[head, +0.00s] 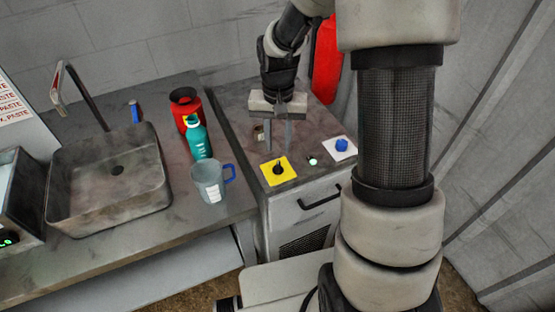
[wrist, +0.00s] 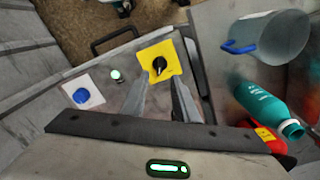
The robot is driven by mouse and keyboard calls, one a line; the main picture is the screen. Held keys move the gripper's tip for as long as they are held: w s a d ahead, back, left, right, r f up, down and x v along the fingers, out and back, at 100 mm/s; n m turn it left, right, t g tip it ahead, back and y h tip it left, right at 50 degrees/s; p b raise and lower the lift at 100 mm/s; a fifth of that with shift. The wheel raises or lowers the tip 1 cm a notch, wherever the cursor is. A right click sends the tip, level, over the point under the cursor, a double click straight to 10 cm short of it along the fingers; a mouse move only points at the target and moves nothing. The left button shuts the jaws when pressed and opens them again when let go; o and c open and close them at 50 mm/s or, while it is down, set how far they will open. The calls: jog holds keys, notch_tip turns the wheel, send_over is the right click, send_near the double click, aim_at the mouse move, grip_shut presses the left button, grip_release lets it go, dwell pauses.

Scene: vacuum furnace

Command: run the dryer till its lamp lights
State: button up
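The dryer appears to be the grey cabinet (head: 312,205) with controls on its top. A black knob (head: 279,169) sits on a yellow plate; it also shows in the wrist view (wrist: 159,66). A small round lamp (head: 312,161) beside it looks bright pale green, also in the wrist view (wrist: 115,74). A blue knob (head: 341,145) sits on a white plate to the right. My gripper (head: 275,148) points down over the cabinet top, behind the yellow plate in the head view. Its fingers (wrist: 162,86) are apart with nothing between them, near the black knob.
Left of the cabinet, a worktop carries a clear jug (head: 208,185) with a blue handle, a teal bottle (head: 200,143), a red container (head: 183,108) and a sink (head: 108,185). A red cylinder (head: 327,62) stands behind. A black handle (head: 320,198) is on the cabinet front.

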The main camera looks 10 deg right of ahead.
aim_at(278, 165)
notch_tip(278, 165, down, 8)
jog(key=shift+c, duration=0.4)
grip_shut()
